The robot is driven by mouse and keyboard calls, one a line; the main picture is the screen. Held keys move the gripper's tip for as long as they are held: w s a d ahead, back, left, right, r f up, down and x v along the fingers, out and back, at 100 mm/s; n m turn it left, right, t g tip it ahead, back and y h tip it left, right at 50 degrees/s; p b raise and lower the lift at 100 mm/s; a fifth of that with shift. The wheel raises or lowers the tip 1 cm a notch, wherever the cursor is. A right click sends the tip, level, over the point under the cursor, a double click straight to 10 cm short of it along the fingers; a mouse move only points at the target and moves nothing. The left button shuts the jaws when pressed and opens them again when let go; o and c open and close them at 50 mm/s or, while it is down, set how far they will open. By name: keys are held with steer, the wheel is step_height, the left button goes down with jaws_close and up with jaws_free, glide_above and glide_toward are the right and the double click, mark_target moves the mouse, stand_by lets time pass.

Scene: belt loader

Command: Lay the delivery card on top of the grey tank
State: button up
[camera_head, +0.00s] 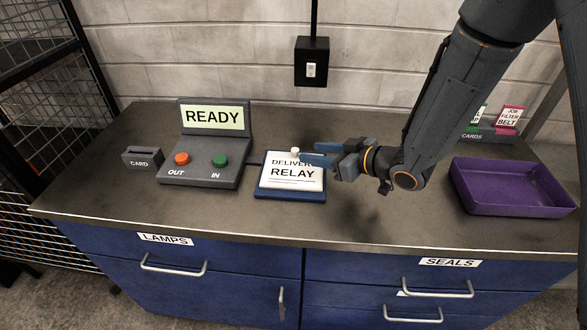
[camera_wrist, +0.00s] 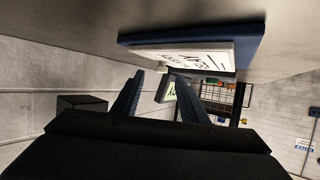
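A small white knob (camera_head: 294,151) stands at the card's far edge. In the wrist view the card (camera_wrist: 190,56) and its pad show at the top, seen edge-on. My gripper (camera_head: 309,153) is just above the card's far right part, fingers pointing left. In the wrist view its two fingers (camera_wrist: 160,77) are spread, with no card between them. Whether a finger touches the knob I cannot tell. I see no grey tank.
A grey console (camera_head: 213,150) with a "READY" screen, orange and green buttons stands left, beside a small "CARD" slot box (camera_head: 143,157). A purple tray (camera_head: 511,188) sits right, before a card rack (camera_head: 490,133). The counter (camera_head: 380,220) between pad and tray is clear.

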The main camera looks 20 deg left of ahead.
mark_target(296, 150)
steer(key=p+x, duration=0.1)
steer(key=x, duration=0.1)
steer(key=p+x, duration=0.1)
steer(key=x, duration=0.2)
steer(key=shift+s+a+r, duration=0.15)
steer(key=shift+s+r, duration=0.05)
steer(key=shift+w+a+f, duration=0.2)
steer(key=shift+a, duration=0.1)
jaws_close()
